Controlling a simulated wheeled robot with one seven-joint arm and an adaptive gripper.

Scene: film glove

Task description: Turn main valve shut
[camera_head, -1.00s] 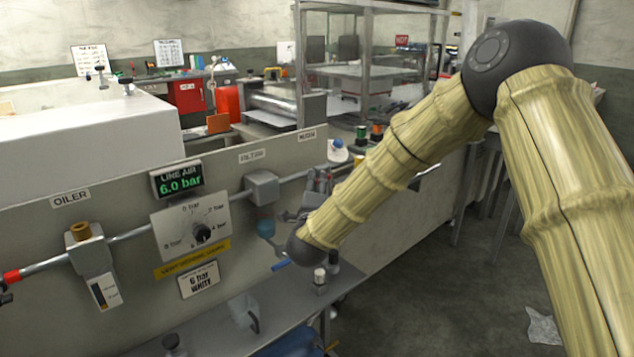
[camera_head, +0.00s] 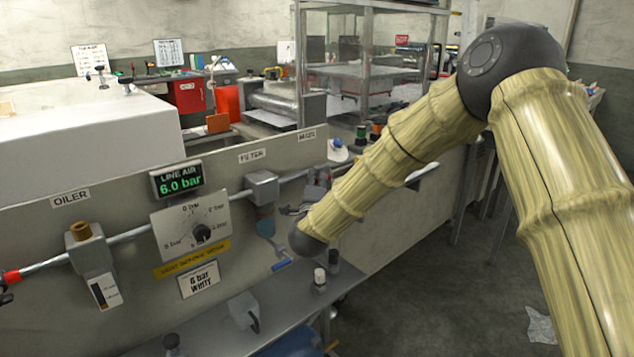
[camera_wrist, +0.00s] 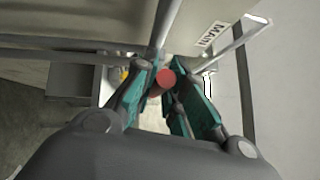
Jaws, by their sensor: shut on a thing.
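The main valve's round red handle end (camera_wrist: 165,78) shows in the wrist view, beside a grey pipe (camera_wrist: 161,28) and near a label reading MAIN (camera_wrist: 216,39). My gripper (camera_wrist: 160,92) has its teal fingers on both sides of the red handle and is shut on it. The handle's far part and the valve body are hidden by the fingers. In the head view my forearm covers most of the gripper and the valve. The line air display (camera_head: 179,180) reads 6.0 bar.
A panel carries an oiler (camera_head: 92,258), a regulator dial (camera_head: 202,233) and a filter (camera_head: 263,187) along one pipe. A shelf below holds a clear cup (camera_head: 243,310) and a small white-capped bottle (camera_head: 320,278). Open floor lies right of the panel.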

